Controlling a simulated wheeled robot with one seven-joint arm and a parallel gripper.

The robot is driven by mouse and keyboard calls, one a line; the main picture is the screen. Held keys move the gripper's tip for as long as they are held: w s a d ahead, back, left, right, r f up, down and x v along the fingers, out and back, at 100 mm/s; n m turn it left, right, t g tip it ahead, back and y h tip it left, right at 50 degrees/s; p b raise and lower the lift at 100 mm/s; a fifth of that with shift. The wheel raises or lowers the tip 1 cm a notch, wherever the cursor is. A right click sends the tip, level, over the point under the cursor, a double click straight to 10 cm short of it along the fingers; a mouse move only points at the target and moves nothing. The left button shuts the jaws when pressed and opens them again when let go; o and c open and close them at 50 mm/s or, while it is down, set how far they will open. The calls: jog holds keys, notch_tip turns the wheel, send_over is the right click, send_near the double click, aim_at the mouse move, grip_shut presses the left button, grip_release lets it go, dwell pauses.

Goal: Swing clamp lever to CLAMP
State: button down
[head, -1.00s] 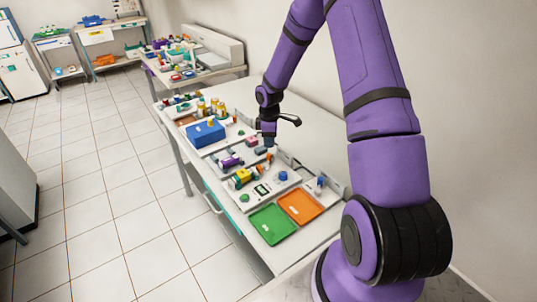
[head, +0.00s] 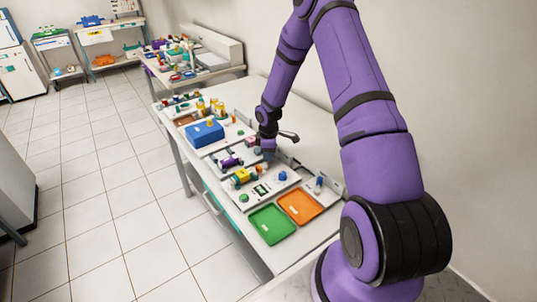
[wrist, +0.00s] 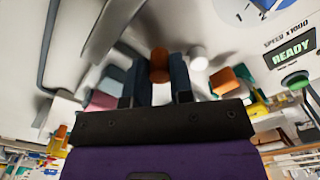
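In the wrist view the two dark fingers of my gripper (wrist: 159,80) point away from the camera. An orange-brown cylindrical knob (wrist: 159,65) shows in the gap between them. It looks like the end of a lever, though its arm and any CLAMP marking are not readable. Little or no gap shows beside the knob, and I cannot tell whether the fingers press on it. In the head view my gripper (head: 268,157) is low over the middle of the bench and hides what is under it.
A panel reading READY (wrist: 293,53) with a green button (wrist: 295,82) is at the right of the wrist view. In the head view a blue box (head: 204,134), a green tray (head: 271,224) and an orange tray (head: 301,206) are on the bench. The bench's back strip is fairly clear.

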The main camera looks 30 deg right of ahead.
dwell(0.3)
jog(key=m, duration=0.1)
jog(key=s+m, duration=0.1)
jog(key=shift+d+m, duration=0.25)
jog(key=shift+m, duration=0.15)
jog(key=m, duration=0.2)
jog(key=s+m, duration=0.1)
jog(key=shift+d+m, duration=0.2)
jog(key=shift+m, duration=0.2)
jog(key=m, duration=0.1)
jog(key=s+m, duration=0.1)
jog(key=m, duration=0.1)
jog(key=shift+s+m, duration=0.15)
jog(key=shift+m, duration=0.15)
jog(key=shift+s+a+m, duration=0.15)
jog(key=shift+s+m, duration=0.15)
jog(key=shift+m, duration=0.6)
jog(key=shift+s+a+m, duration=0.1)
jog(key=shift+s+m, duration=0.2)
jog(key=shift+m, duration=0.6)
jog(key=c, duration=1.3)
grip_release()
jog(key=shift+s, duration=0.1)
